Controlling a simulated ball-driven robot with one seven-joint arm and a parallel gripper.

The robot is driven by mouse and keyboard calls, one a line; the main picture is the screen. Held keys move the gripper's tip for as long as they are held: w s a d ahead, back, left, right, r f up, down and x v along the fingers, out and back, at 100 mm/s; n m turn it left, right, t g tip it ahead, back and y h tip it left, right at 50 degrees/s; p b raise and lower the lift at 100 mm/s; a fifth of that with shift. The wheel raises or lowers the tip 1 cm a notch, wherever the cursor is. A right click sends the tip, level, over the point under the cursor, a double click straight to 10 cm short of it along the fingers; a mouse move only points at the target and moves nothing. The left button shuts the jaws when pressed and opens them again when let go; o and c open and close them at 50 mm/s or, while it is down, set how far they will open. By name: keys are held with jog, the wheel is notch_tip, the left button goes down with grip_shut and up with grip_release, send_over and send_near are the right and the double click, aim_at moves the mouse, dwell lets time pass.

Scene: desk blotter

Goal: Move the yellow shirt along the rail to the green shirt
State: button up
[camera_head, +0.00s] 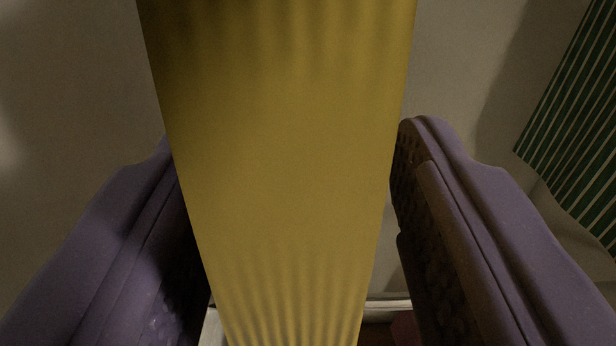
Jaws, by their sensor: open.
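The yellow shirt (290,170) hangs down the middle of the view, wide at the top and narrower toward the bottom. My gripper (287,145) is open, with one purple finger on each side of the shirt. The left finger's tip is partly behind the shirt's left edge or right against it; I cannot tell if they touch. The right finger stands close to the shirt's right edge. The green shirt (575,130), with pale stripes, shows at the right edge, apart from the yellow one. The rail is not in view.
A plain grey-beige wall (75,80) fills the background. A pale ledge or frame edge (388,303) and a dark reddish area lie low behind the yellow shirt. The space between the right finger and the green shirt looks clear.

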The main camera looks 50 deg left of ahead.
jog(key=shift+w+a, duration=0.1)
jog(key=shift+a, duration=0.05)
grip_shut()
jog(key=w+d+p, duration=0.5)
jog(key=w+d, duration=1.4)
jog(key=w, duration=0.3)
jog(key=shift+p, duration=0.4)
dwell(1.8)
